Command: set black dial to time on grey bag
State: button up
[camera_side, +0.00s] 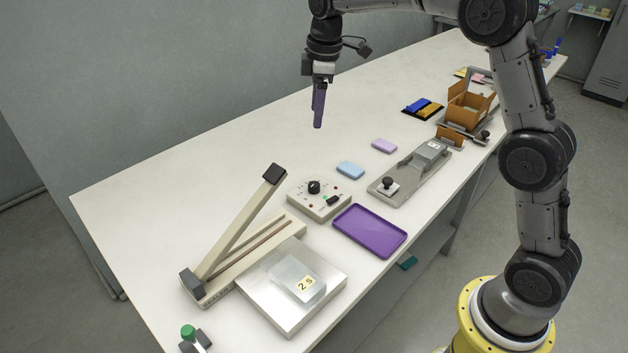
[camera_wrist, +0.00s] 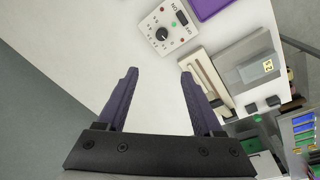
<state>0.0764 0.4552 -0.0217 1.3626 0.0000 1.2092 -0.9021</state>
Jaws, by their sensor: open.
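The black dial (camera_side: 314,187) sits on a pale control box (camera_side: 320,201) in the middle of the table. The dial also shows in the wrist view (camera_wrist: 162,33); its exact setting is too small to read. The grey bag (camera_side: 290,274) lies on a metal plate at the front, with a pale yellow label (camera_side: 306,284) that appears to read "2 5". The bag also shows in the wrist view (camera_wrist: 239,66). My gripper (camera_side: 318,122) is open and empty, high above the table and apart from the dial. Its two purple fingers show in the wrist view (camera_wrist: 160,73).
A sealer with a raised arm (camera_side: 240,222) stands left of the control box. A purple tray (camera_side: 370,230) lies to its right. Blue (camera_side: 350,170) and lilac (camera_side: 384,146) blocks lie behind. The table's back left is clear.

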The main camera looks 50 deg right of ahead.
jog(key=g, duration=0.2)
send_near(314, 184)
notch_tip(314, 184, down, 9)
jog(key=shift+s+d+r, duration=0.1)
jog(key=shift+s, duration=0.05)
grip_shut()
dwell(0.4)
